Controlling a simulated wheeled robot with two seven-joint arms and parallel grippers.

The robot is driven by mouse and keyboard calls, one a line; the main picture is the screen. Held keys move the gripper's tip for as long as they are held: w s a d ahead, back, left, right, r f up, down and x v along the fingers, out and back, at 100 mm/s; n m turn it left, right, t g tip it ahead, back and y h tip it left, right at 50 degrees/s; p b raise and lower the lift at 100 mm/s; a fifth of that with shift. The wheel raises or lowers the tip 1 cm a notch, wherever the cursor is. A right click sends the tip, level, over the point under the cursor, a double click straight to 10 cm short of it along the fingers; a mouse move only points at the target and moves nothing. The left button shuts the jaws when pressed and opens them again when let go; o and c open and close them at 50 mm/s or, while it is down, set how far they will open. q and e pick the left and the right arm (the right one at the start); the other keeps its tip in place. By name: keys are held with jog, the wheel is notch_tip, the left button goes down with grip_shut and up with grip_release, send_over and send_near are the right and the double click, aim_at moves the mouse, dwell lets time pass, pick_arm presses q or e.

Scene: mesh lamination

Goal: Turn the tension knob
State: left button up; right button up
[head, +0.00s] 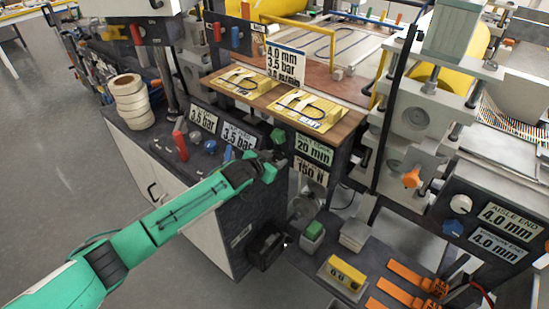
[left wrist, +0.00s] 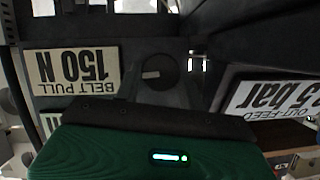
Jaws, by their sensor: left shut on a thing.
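The tension knob (left wrist: 158,71) is a round black dial with a short pale pointer mark, in the left wrist view beside an upside-down "BELT PULL 150 N" plate (left wrist: 70,66). My left gripper (left wrist: 164,90) is shut on it, with its fingers reaching up to the dial. In the head view, my left gripper (head: 274,165) is at the front panel corner, just left of the "150 N" plate (head: 311,171); it hides the knob there. My right gripper is not in view.
A green knob (head: 277,136) sits just above my gripper. A lower shelf at right holds a yellow device (head: 342,275) and orange tools (head: 410,277). Open floor lies left.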

pick_arm(q)
jog(key=shift+d+m+y, duration=0.15)
jog(key=shift+m+y, duration=0.15)
jog(key=shift+m, duration=0.2)
jog(key=shift+s+t, duration=0.1)
jog(key=shift+t, duration=0.2)
jog(key=shift+f+m+t+y, duration=0.1)
jog(key=shift+m+t+y, duration=0.35)
jog(key=shift+m, duration=0.85)
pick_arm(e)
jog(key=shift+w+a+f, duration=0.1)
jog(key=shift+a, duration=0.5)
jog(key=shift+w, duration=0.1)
pick_arm(q)
jog(key=o, duration=1)
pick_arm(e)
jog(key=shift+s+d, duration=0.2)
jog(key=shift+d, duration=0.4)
